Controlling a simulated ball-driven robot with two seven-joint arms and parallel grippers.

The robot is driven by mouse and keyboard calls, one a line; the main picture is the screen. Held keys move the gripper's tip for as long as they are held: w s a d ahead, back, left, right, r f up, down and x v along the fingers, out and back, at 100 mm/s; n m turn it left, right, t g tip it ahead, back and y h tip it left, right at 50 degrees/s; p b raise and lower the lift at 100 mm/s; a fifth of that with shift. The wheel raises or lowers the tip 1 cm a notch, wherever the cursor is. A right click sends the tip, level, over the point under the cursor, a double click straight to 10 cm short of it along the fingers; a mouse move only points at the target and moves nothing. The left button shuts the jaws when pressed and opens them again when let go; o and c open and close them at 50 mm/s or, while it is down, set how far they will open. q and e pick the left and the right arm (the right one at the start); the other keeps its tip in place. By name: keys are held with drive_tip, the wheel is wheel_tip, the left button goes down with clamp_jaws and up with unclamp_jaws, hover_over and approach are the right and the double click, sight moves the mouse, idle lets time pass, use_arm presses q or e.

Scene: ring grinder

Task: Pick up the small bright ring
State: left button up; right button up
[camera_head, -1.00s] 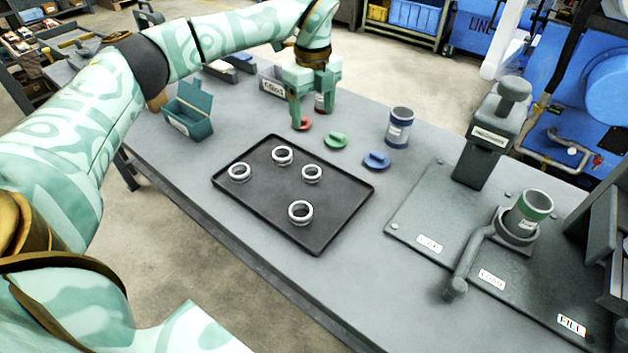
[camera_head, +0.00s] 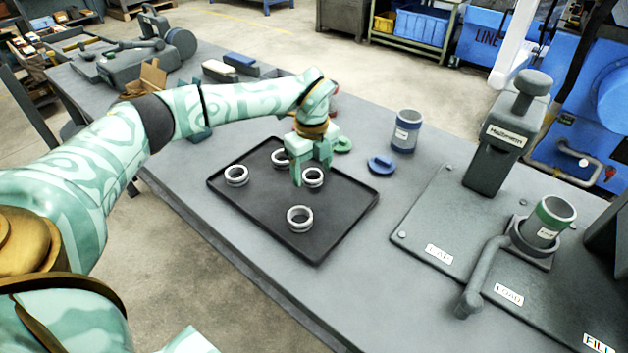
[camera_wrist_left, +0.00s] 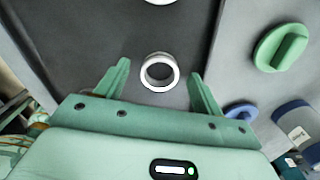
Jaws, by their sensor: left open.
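Several bright rings lie on the black tray (camera_head: 341,217). One ring (camera_head: 236,176) is at the tray's left, one (camera_head: 300,218) is near its front, and one (camera_head: 280,157) is at the back, partly behind my gripper. My left gripper (camera_head: 308,178) is open over the tray at another ring (camera_head: 315,178), which one finger partly covers. In the left wrist view this ring (camera_wrist_left: 159,73) lies ahead of and between the two spread fingertips (camera_wrist_left: 158,78). I cannot tell which ring is smallest. My right gripper is not in view.
A green lid (camera_head: 343,145) and a blue lid (camera_head: 381,165) lie behind the tray. A blue-banded cup (camera_head: 406,131) stands beyond them. The grinder (camera_head: 496,148) and a green-banded cup (camera_head: 548,222) are at right. The table in front of the grinder plate is clear.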

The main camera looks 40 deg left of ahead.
use_arm(q)
drive_tip(key=shift+f, duration=0.4)
drive_tip(key=shift+r, duration=0.15)
drive_tip(key=shift+c, duration=0.7)
drive_tip(key=c, duration=1)
drive_tip(key=shift+o, duration=0.2)
drive_tip(key=shift+r, duration=0.15)
